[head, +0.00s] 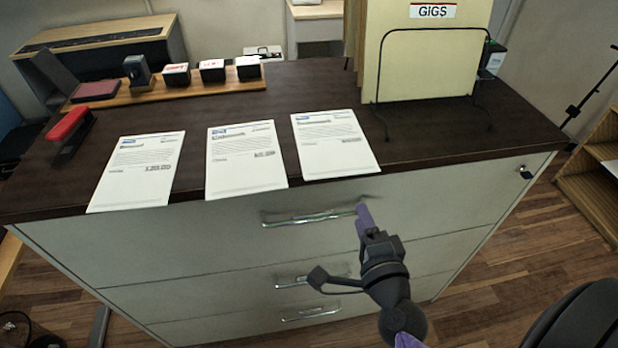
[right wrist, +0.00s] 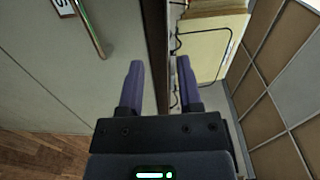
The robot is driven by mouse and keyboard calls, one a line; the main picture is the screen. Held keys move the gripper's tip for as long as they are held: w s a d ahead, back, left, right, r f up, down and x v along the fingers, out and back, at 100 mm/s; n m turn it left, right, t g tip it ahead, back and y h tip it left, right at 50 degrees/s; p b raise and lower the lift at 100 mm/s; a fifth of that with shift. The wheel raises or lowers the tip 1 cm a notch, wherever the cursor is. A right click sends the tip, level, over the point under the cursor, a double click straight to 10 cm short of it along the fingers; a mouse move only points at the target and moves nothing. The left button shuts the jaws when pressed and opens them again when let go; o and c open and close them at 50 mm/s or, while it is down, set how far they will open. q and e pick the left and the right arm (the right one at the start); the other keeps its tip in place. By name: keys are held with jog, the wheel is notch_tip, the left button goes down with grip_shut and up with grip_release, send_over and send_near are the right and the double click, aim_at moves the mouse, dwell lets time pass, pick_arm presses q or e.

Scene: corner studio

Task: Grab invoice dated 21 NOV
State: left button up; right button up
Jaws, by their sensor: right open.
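Three white invoices lie flat in a row on the dark cabinet top: the left one (head: 137,172), the middle one (head: 245,160) and the right one (head: 335,146). Each has a blue mark at its upper left and lines of print. The dates are too small to read, so I cannot tell which is 21 NOV. My right gripper (head: 364,212) is in front of the top drawer, below the right invoice and by the right end of the handle. In the right wrist view its purple fingers (right wrist: 160,85) are apart and empty. My left gripper is out of view.
A red stapler (head: 70,130) lies at the left of the cabinet top (head: 290,88). A wooden tray (head: 165,91) with several stamps stands behind the invoices. A wire rack (head: 428,30) holds folders marked GiGS at the right.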

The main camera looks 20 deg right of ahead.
aim_at(349, 168)
jog(key=shift+m+t+h, duration=0.3)
jog(key=shift+m+h, duration=0.1)
jog(key=shift+m, duration=0.2)
jog(key=x, duration=1)
jog(key=shift+s+d+r+p, duration=0.15)
jog(key=shift+d+r+p, duration=0.05)
jog(key=shift+d+p, duration=0.1)
jog(key=shift+c, duration=0.9)
grip_shut()
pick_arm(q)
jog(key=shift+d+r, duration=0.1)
